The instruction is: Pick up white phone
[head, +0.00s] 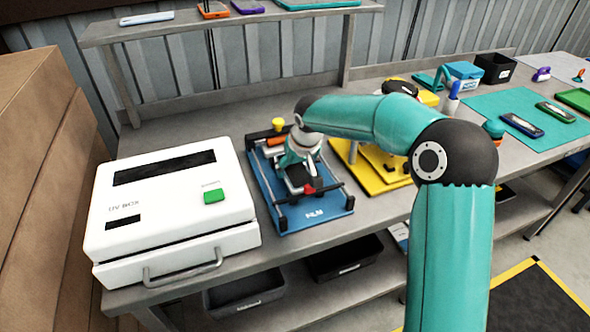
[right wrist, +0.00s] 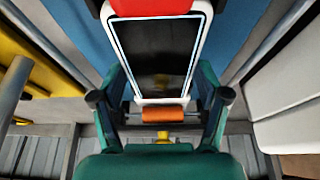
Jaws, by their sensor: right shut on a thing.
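The white phone (right wrist: 155,55), with a dark screen and white frame, lies between the fingers of my right gripper (right wrist: 160,98) in the right wrist view. A red part (right wrist: 150,8) covers its far end. In the head view, my right gripper (head: 299,178) is low over the blue fixture (head: 316,217) marked with white letters, and it hides most of the phone. My right gripper is shut on the phone. I cannot tell whether the phone still touches the fixture. My left gripper is not in view.
A white UV box (head: 150,235) with a green button (head: 214,196) stands left of the fixture. A yellow fixture (head: 375,178) stands to its right. A pale flat device (head: 146,18) lies on the shelf. Phones rest on a green mat (head: 490,108) at right.

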